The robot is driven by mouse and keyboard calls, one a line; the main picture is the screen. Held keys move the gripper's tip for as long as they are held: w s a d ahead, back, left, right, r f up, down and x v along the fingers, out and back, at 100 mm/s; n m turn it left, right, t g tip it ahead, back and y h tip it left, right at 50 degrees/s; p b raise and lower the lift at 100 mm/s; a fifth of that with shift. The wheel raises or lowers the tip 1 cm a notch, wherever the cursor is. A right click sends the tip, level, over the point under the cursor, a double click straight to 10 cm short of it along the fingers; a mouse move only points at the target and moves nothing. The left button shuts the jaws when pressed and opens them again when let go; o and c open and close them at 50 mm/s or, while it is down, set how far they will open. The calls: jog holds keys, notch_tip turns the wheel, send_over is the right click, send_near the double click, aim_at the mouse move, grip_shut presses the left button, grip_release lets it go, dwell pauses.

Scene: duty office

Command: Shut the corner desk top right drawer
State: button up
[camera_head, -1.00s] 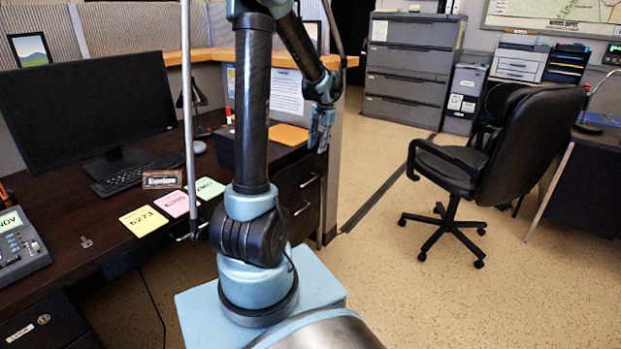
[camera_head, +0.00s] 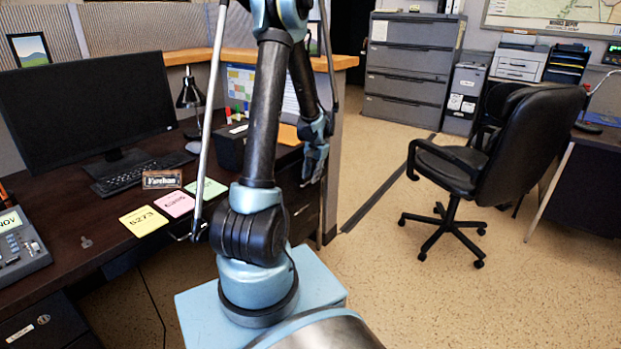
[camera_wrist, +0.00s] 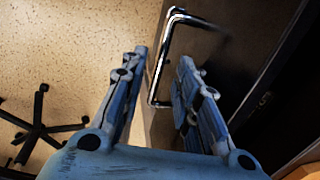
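The corner desk (camera_head: 110,222) is dark wood and fills the left of the head view. Its right-hand drawer fronts (camera_head: 291,190) show behind my arm, partly hidden. My gripper (camera_head: 314,170) hangs at the upper drawer, fingers pointing down. In the wrist view, my gripper (camera_wrist: 162,60) has its two fingers apart, with a gap between them. A chrome bar handle (camera_wrist: 157,68) shows between and beyond the fingers, against a dark drawer face (camera_wrist: 215,45). I cannot tell whether a finger touches the handle, or how far out the drawer stands.
A black office chair (camera_head: 500,165) stands to the right, and its base (camera_wrist: 38,130) shows in the wrist view. Grey filing cabinets (camera_head: 410,70) stand at the back. The speckled floor between desk and chair is clear. A monitor (camera_head: 85,110) and colored notes are on the desk.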

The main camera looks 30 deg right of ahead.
jog(key=shift+w+f, duration=0.1)
jog(key=shift+f, duration=0.5)
jog(key=shift+c, duration=0.3)
grip_shut()
